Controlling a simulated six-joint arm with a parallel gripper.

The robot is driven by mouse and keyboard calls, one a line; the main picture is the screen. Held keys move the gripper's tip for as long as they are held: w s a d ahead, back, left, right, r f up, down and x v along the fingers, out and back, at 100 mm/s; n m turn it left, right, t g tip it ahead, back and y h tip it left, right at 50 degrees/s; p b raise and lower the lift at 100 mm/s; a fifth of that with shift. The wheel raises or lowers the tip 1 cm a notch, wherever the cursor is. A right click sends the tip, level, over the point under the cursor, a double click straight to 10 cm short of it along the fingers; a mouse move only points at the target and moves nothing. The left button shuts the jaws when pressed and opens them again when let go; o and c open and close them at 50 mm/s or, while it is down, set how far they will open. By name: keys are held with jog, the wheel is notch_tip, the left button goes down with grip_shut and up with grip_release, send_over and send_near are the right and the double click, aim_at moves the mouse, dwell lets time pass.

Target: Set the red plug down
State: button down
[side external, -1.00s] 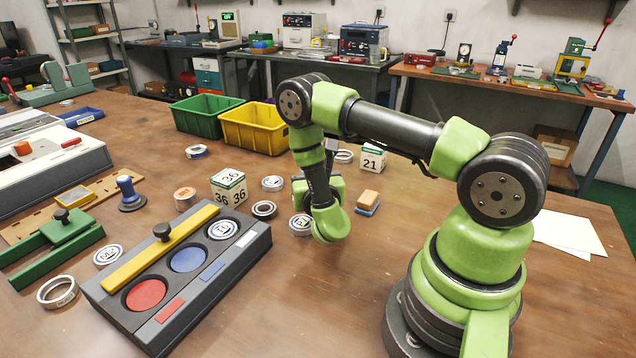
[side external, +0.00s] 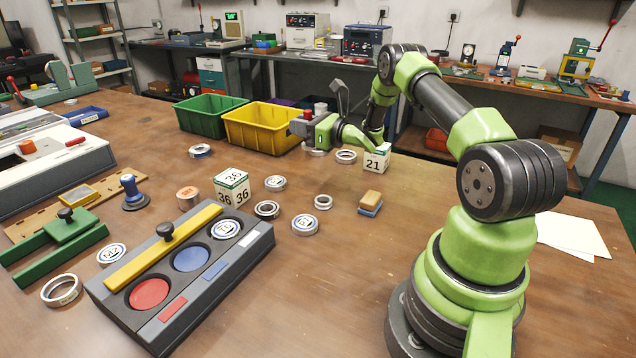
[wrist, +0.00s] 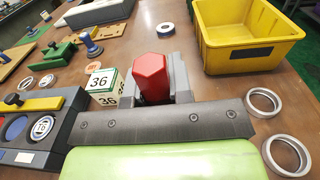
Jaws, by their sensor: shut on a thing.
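The red plug (wrist: 152,76) is a six-sided block held upright between the jaws of my gripper (wrist: 158,92), in the middle of the wrist view. My gripper is shut on it. In the side external view my gripper (side external: 302,126) is above the far part of the table, in front of the yellow bin, and a small bit of the red plug (side external: 308,114) shows at the jaws. The plug's lower end is hidden by the gripper.
A yellow bin (side external: 262,128) and a green bin (side external: 203,118) stand at the back. A white-green block marked 36 (side external: 231,187), a block marked 21 (side external: 377,159) and several rings lie around. A dark tray (side external: 250,246) with round recesses is at front left.

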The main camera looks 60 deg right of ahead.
jog(key=shift+n+y, duration=0.5)
jog(key=shift+y, duration=0.3)
jog(key=shift+s+d+f, duration=0.25)
jog(key=shift+d+f, duration=0.05)
jog(key=shift+f, duration=1.35)
jog(key=shift+s+d+f, duration=0.25)
jog(key=shift+d+f, duration=0.1)
jog(key=shift+f, duration=1.35)
jog(key=shift+s+d+f, duration=0.25)
jog(key=shift+d+f, duration=0.05)
jog(key=shift+f, duration=1.35)
jog(key=shift+f, duration=0.1)
jog(key=c, duration=1)
grip_release()
jog(key=shift+c, duration=0.2)
